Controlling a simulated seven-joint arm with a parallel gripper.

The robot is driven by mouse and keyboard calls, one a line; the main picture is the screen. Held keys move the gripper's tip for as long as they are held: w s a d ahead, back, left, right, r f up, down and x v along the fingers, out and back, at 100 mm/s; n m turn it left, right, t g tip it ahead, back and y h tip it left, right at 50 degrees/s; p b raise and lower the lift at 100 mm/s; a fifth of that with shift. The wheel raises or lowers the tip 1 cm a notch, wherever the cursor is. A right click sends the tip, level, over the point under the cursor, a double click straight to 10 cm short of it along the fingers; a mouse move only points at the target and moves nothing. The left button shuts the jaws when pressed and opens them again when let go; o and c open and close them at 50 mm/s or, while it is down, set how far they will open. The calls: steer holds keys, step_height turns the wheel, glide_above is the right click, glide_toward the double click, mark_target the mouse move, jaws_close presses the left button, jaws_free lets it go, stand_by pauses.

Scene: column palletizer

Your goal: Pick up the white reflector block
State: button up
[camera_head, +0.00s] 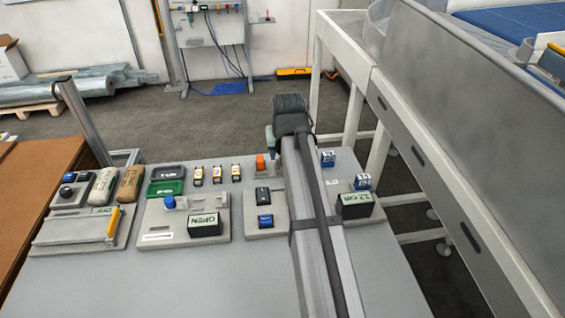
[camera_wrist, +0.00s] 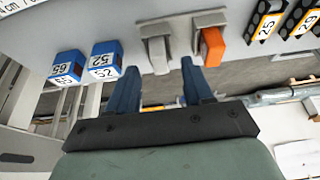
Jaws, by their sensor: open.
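The white reflector block (camera_wrist: 158,55) is a pale grey-white block in a holder at the panel edge, in the wrist view. My gripper (camera_wrist: 160,67) is open, with its two blue fingers apart. The block appears between and just beyond the fingertips; I cannot tell whether the tips reach past its sides. An orange block (camera_wrist: 211,46) sits in a similar holder just right of it, close to the right fingertip. The orange block also shows in the head view (camera_head: 260,162). There the white block and the fingertips are hidden by my arm.
Blue-white blocks, one marked 52 (camera_wrist: 105,62) and one marked 65 (camera_wrist: 67,67), stand left of my gripper. Yellow-black numbered modules (camera_wrist: 262,22) stand at the right. In the head view, a conveyor frame (camera_head: 440,130) runs along the right. The front of the grey table (camera_head: 190,285) is clear.

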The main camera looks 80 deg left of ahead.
steer(key=shift+x, duration=1.25)
jaws_close()
